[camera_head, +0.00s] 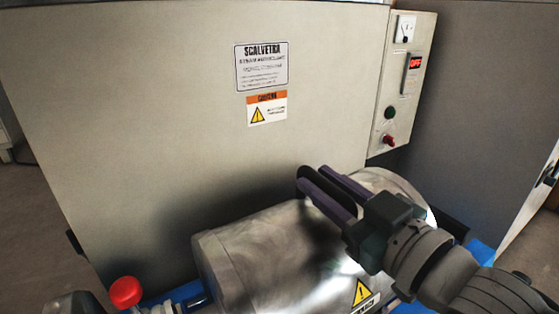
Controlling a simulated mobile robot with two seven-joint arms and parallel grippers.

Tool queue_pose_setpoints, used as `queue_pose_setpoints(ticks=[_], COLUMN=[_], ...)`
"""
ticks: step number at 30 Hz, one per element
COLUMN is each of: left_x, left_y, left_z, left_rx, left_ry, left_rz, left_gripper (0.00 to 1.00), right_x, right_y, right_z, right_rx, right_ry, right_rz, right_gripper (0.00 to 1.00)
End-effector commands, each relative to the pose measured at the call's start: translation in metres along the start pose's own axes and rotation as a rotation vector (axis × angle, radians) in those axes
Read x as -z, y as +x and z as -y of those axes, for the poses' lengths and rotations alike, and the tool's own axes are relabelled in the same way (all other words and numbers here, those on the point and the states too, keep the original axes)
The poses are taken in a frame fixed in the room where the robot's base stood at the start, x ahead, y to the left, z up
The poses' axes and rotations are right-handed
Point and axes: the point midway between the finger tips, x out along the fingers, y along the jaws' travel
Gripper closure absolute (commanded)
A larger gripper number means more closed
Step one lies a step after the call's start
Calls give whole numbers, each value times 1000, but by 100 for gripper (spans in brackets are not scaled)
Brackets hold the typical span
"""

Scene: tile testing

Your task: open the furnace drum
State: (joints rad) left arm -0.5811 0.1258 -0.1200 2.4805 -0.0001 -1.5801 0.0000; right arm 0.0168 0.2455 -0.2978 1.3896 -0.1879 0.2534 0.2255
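The furnace drum (265,255) is a shiny metal cylinder lying on its side at the bottom middle, in front of a beige cabinet. It has a yellow warning sticker (361,293) on its near side. My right gripper (316,179) comes in from the lower right and is over the drum's upper right part. Its two purple fingers point up and left, with a dark strip between them. I cannot tell whether that strip is a handle or a gap, nor whether the fingers touch the drum. The gripper and wrist hide part of the drum. My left gripper does not show.
The beige cabinet front (150,130) stands behind the drum. Its control panel (402,80) at the upper right has a gauge, a switch, a green button and a red knob. A red round knob (126,292) stands at the lower left beside blue parts.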

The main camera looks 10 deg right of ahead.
Motion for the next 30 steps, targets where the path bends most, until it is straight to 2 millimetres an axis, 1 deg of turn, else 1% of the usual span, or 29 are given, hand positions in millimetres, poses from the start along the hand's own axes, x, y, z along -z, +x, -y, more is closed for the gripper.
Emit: queue_pose_setpoints(ticks=[1,6,8,30], left_x=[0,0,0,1], left_y=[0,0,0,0], left_z=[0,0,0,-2], left_rx=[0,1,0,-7], left_ry=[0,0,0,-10], left_rz=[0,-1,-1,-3], left_gripper=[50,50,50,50], right_x=[0,0,0,0], right_y=[0,0,0,0], right_z=[0,0,0,0], right_rx=[0,0,0,0], right_ry=[0,0,0,-2], right_rz=[0,0,0,0], right_gripper=[75,94,100,100])
